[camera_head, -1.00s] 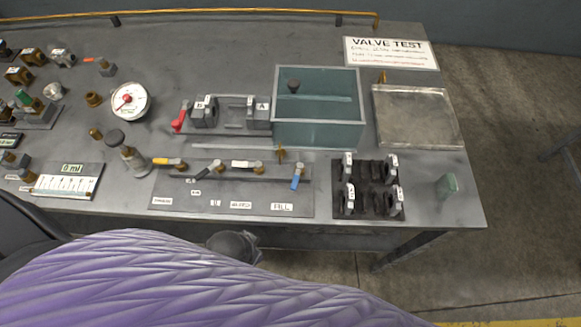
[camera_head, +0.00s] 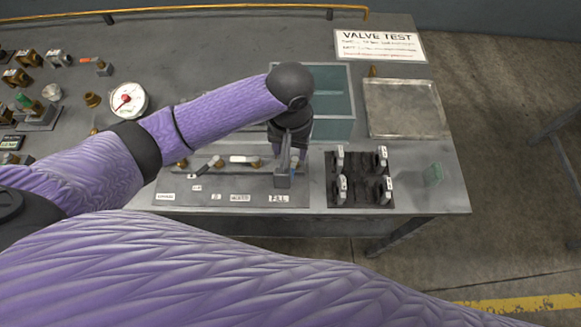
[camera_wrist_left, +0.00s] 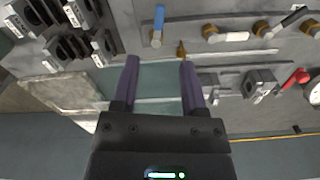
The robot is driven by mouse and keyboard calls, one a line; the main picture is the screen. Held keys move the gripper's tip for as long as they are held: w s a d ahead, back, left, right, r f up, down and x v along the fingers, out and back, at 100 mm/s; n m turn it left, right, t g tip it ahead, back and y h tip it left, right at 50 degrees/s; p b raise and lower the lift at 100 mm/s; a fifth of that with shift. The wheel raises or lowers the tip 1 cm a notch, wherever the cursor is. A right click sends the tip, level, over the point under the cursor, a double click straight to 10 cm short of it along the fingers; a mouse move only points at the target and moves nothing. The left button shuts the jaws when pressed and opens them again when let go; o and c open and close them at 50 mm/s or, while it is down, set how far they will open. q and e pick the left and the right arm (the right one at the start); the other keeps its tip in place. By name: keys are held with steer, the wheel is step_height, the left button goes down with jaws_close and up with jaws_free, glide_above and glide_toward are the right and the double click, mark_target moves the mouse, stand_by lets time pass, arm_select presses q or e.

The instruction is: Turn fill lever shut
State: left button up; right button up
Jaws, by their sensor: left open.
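The fill lever, with a blue handle (camera_wrist_left: 159,18) and a brass pivot (camera_wrist_left: 156,43), shows in the left wrist view just beyond and between my left gripper's fingertips. My left gripper (camera_wrist_left: 158,62) is open, with nothing between its fingers. In the head view my left gripper (camera_head: 286,172) hangs over the panel just above the FILL label (camera_head: 280,198) and hides most of the lever. I cannot tell whether a finger touches it. My right gripper is not in view.
A black rack (camera_head: 334,198) with several valve parts stands right of the lever panel. Behind my wrist is a teal water tank (camera_head: 335,128). Other levers, one with a white handle (camera_head: 245,158), line the panel to the left. A gauge (camera_head: 127,99) stands further left.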

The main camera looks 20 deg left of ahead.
arm_select(q)
step_height(320, 180, down, 10)
steer(key=b, duration=0.3)
steer(key=shift+r, duration=0.15)
jaws_close()
